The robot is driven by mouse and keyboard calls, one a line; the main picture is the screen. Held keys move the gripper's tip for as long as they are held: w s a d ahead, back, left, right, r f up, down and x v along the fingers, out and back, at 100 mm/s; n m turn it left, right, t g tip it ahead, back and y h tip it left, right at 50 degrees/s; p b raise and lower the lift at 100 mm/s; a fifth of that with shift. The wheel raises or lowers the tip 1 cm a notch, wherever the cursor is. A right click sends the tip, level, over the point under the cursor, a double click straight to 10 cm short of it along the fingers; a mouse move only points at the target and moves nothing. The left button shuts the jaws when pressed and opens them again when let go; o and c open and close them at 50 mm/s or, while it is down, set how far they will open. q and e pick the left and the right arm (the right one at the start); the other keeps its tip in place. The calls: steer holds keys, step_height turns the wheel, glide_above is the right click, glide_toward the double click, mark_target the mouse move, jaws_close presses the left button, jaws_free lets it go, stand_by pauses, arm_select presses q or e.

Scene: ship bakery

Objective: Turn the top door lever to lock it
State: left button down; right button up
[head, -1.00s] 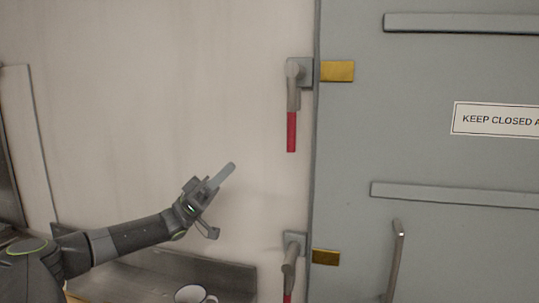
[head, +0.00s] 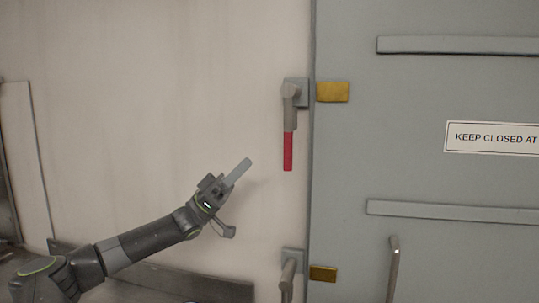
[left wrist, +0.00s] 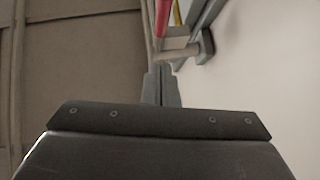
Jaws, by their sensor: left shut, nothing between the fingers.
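The top door lever (head: 290,110) is on the wall just left of the grey door (head: 420,135). Its grey arm and red handle (head: 288,151) hang straight down, and a brass plate (head: 333,92) is on the door beside it. My left gripper (head: 243,167) is shut and empty, to the left of the red handle's lower end and apart from it in the picture. In the left wrist view the shut fingers (left wrist: 158,86) point toward a grey lever with a red handle (left wrist: 161,18). My right gripper is not in view.
A lower lever (head: 287,272) with its own brass plate (head: 323,273) is below. A curved door handle (head: 393,268) and raised bars (head: 450,211) stand on the door. The wall (head: 150,90) above my left arm is clear.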

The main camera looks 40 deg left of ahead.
arm_select(q)
steer(key=w+d+r+p, duration=0.2)
steer(key=w+d+p, duration=0.1)
steer(key=w+d, duration=0.1)
steer(key=shift+d+r, duration=0.2)
steer(key=shift+d, duration=0.25)
stand_by(0.3)
